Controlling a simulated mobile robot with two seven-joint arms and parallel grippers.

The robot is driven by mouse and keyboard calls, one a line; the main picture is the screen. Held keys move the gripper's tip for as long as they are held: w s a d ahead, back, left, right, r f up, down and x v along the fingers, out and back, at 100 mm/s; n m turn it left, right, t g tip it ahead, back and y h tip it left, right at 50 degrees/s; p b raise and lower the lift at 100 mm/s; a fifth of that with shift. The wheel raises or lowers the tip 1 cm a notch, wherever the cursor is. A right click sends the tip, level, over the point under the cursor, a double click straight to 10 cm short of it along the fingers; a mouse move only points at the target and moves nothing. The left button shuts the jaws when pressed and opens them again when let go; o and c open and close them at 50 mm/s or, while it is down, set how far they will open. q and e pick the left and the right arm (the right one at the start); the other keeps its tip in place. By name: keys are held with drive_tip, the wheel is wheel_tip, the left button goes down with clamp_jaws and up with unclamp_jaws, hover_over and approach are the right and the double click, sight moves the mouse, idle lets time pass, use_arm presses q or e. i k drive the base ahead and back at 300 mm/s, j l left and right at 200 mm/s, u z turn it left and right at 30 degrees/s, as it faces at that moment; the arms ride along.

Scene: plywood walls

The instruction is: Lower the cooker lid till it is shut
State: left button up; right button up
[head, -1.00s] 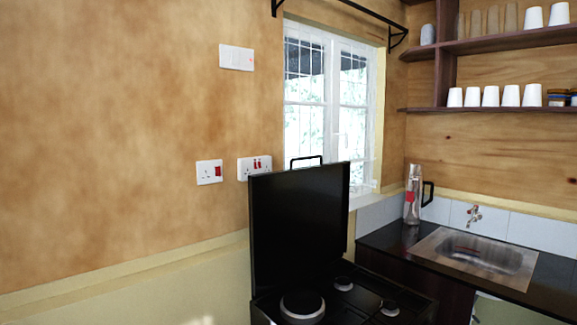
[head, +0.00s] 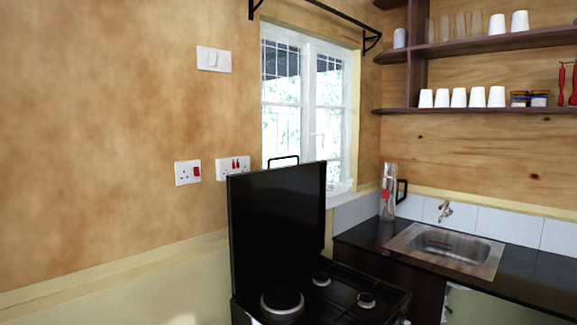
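The black cooker lid (head: 277,222) stands upright at the back left of the cooker, fully raised. A thin black handle-like loop (head: 284,159) shows just above its top edge. Below it is the black cooker top (head: 340,291) with a large round hotplate (head: 282,301) and smaller burners (head: 322,279). The front of the cooker is cut off by the bottom of the picture. Neither of my grippers is in view.
A dark counter with a steel sink (head: 446,248) lies to the right of the cooker. A bottle (head: 388,192) stands at its back left corner. Shelves with white cups (head: 459,97) hang above. The wall with sockets (head: 187,172) and a window (head: 306,110) is behind the lid.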

sight(276, 215)
drive_tip(key=i+l+u, duration=0.1)
drive_tip(key=u, duration=0.3)
drive_tip(key=l+u, duration=0.25)
drive_tip(key=u, duration=0.15)
drive_tip(key=l+u, duration=0.2)
drive_tip(key=l, duration=0.2)
drive_tip(key=i+l+u, duration=0.2)
drive_tip(key=l, duration=0.2)
drive_tip(key=k+l+u, duration=0.2)
drive_tip(key=l, duration=0.65)
drive_tip(key=l+u, duration=0.1)
drive_tip(key=l, duration=1.6)
